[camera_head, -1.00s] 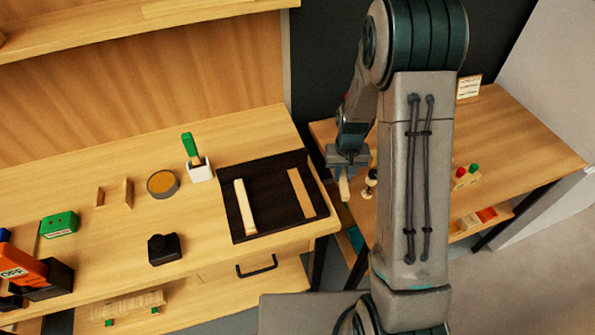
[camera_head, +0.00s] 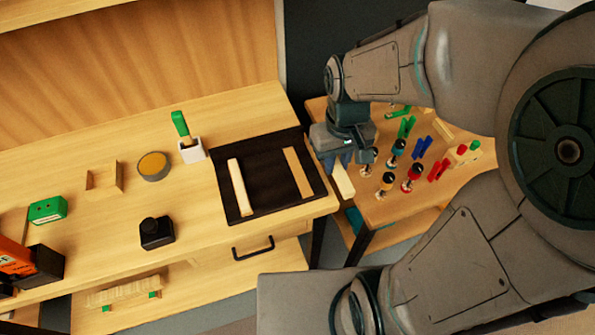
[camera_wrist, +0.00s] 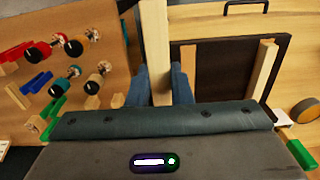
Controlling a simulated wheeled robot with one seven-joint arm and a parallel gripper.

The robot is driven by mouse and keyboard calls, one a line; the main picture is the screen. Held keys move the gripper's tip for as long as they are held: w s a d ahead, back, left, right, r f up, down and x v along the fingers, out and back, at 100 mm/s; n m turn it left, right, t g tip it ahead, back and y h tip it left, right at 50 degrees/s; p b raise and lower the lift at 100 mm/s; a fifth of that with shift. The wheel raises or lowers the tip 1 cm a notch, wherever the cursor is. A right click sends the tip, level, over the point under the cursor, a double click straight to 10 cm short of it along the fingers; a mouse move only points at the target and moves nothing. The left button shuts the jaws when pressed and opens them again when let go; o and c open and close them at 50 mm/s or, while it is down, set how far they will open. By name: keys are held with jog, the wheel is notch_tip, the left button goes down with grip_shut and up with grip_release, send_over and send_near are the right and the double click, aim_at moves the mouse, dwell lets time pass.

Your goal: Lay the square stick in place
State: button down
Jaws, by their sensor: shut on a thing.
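My gripper (camera_head: 335,160) is shut on a pale square wooden stick (camera_head: 344,181). In the wrist view the held stick (camera_wrist: 155,45) runs up from between the blue fingers of my gripper (camera_wrist: 160,88). A dark mat (camera_head: 266,192) lies at the right end of the bench, left of my gripper. A raised pale stick (camera_head: 240,187) lies on the mat's left side. A flatter, browner strip (camera_head: 298,172) lies along its right side. In the wrist view the held stick is beside the mat (camera_wrist: 215,70), apart from both pieces there.
A side table (camera_head: 375,208) on the right holds several coloured clamps and pegs (camera_head: 413,175). On the bench are a brush in a white holder (camera_head: 192,150), a round tin (camera_head: 153,166), a black block (camera_head: 156,232) and a small wooden box (camera_head: 104,177). The mat's middle is clear.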

jog(key=shift+s+r, duration=0.25)
jog(key=shift+s, duration=0.4)
jog(key=p, duration=0.1)
send_over(298, 172)
notch_tip(298, 172, down, 7)
jog(key=shift+r, duration=0.1)
jog(key=shift+f+p, duration=0.45)
jog(key=shift+f, duration=1.6)
jog(key=shift+f, duration=0.1)
jog(key=shift+f, duration=0.15)
jog(key=c, duration=1.3)
grip_release()
